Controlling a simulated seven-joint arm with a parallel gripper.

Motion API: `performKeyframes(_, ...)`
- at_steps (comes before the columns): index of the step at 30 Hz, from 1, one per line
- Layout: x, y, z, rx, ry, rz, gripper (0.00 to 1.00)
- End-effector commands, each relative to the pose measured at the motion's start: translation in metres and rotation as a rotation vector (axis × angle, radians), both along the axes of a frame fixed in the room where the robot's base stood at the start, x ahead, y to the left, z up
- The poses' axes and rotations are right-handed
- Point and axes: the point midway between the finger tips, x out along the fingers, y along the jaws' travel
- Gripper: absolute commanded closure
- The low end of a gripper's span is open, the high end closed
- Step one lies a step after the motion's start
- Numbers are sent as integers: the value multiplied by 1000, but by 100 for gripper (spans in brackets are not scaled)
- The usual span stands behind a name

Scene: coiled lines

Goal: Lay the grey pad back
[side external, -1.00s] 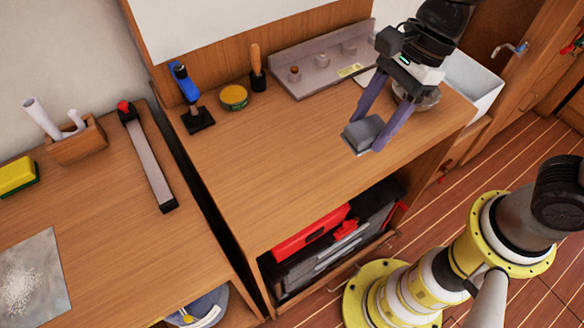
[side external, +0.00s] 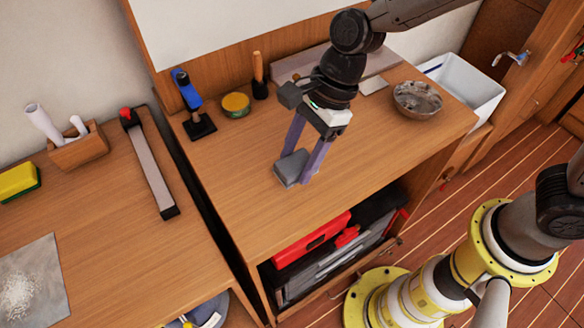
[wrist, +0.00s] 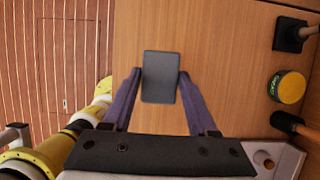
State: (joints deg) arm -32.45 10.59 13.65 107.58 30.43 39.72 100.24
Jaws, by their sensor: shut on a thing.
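The grey pad (side external: 291,168) is a small dark grey block over the wooden bench top, left of the glass bowl in the side view. It also shows in the wrist view (wrist: 160,78), between the two fingers. My gripper (side external: 296,174) points down with its purple fingers on either side of the pad and is shut on it. In the wrist view my gripper (wrist: 160,80) has one fingertip at each long side of the pad. I cannot tell whether the pad touches the bench or hangs just above it.
A blue-handled tool on a black base (side external: 192,104), a yellow-green tin (side external: 235,104) and a wooden-handled tool (side external: 259,78) stand at the back. The bench's front left is clear.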

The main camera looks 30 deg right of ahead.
Motion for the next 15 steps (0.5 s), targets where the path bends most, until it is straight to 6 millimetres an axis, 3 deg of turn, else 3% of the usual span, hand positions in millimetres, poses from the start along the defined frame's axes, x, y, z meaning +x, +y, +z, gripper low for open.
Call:
performKeyframes(5,5,5,-8,1,0,0,93)
performKeyframes(15,9,8,-45,0,0,-1,93)
